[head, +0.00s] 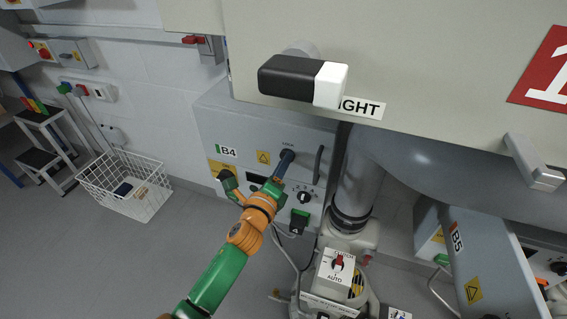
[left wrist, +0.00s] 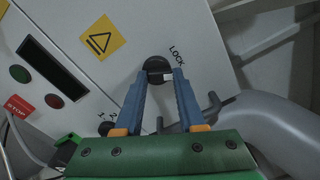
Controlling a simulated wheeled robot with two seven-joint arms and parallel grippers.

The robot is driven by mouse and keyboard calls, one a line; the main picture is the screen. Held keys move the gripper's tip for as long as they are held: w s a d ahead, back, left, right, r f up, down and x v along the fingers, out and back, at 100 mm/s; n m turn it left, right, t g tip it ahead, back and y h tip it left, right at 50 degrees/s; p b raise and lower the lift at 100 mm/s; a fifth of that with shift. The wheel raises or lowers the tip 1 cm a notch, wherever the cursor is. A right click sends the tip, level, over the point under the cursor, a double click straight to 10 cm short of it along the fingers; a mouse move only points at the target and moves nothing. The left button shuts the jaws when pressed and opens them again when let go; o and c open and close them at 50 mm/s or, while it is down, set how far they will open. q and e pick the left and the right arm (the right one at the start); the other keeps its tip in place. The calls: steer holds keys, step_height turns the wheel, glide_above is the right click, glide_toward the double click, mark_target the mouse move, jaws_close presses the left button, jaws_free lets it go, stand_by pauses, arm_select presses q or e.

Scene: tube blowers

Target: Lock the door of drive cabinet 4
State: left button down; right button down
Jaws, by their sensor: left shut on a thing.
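The grey drive cabinet (head: 235,125) carries a B4 label and a tag with a 4. Its door has a black lock knob (head: 287,155) near the top, left of a dark bar handle (head: 319,164). In the left wrist view the knob (left wrist: 156,64) is round and black with a small white mark, beside the word LOCK. My left gripper (left wrist: 160,77) has its blue fingers closed on the knob's two sides. The left gripper (head: 279,170) also shows in the head view, reaching the knob from below. My right gripper is out of view.
A big machine panel with a black-and-white handle (head: 302,79) overhangs the cabinet. A grey duct (head: 357,185) stands right of it. A white wire basket (head: 127,187) is on the floor at left. Another cabinet, B5 (head: 490,262), is at lower right.

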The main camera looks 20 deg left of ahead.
arm_select(q)
steer(key=n, duration=0.5)
steer(key=shift+a+p, duration=0.1)
steer(key=shift+p, duration=0.3)
steer(key=shift+n, duration=0.4)
steer(key=c, duration=0.5)
jaws_free()
steer(key=s, duration=0.7)
steer(key=shift+a+p, duration=0.15)
steer(key=shift+p, duration=0.15)
steer(key=shift+f, duration=0.1)
